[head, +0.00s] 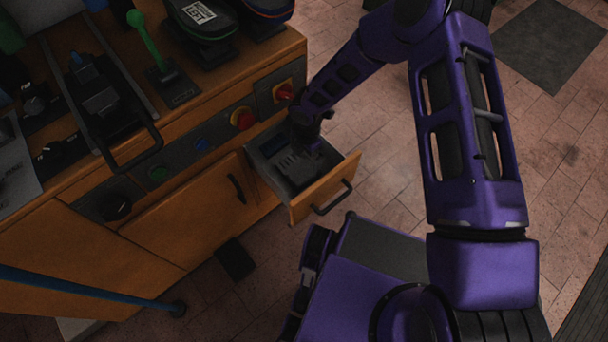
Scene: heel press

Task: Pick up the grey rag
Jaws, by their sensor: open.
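A crumpled grey cloth, which looks like the rag (297,164), lies inside the open drawer (329,191) of the wooden cabinet. My gripper (311,146) is at the drawer, over the back right part of the rag, pointing down. It is open. The dark picture does not show clearly whether the fingers touch the rag or are just above it. The wrist and gripper hide part of the drawer's interior.
A blue pole (90,289) crosses the lower left. Tiled floor right of the drawer is clear.

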